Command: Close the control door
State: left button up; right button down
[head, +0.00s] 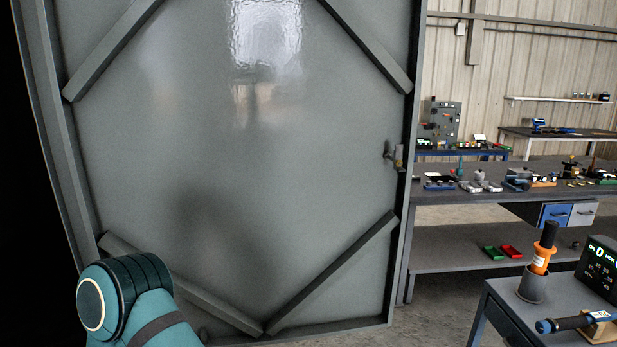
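The control door (240,190) is a large grey metal panel with diagonal braces at its corners, filling the left and middle of the head view. It stands open, swung out across my view, with a dark area along its left edge. A small latch or handle (396,157) sits near its right edge. A teal arm link of mine is in front of the door at the lower left. Neither of my grippers shows. Whether the arm touches the door I cannot tell.
A grey side table (500,306) at the lower right holds an orange-handled tool (543,250) in a cup, a black-and-blue tool (570,322) and a display box (600,264). A long workbench (470,196) with several parts stands behind. Some concrete floor (440,307) is clear between the door and side table.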

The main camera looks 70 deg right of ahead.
aim_at(243, 145)
jog(key=z, duration=2)
jog(key=i+l, duration=0.2)
jog(key=l, duration=0.2)
jog(key=i+l+u, duration=0.1)
jog(key=i+l, duration=0.15)
jog(key=l, duration=0.15)
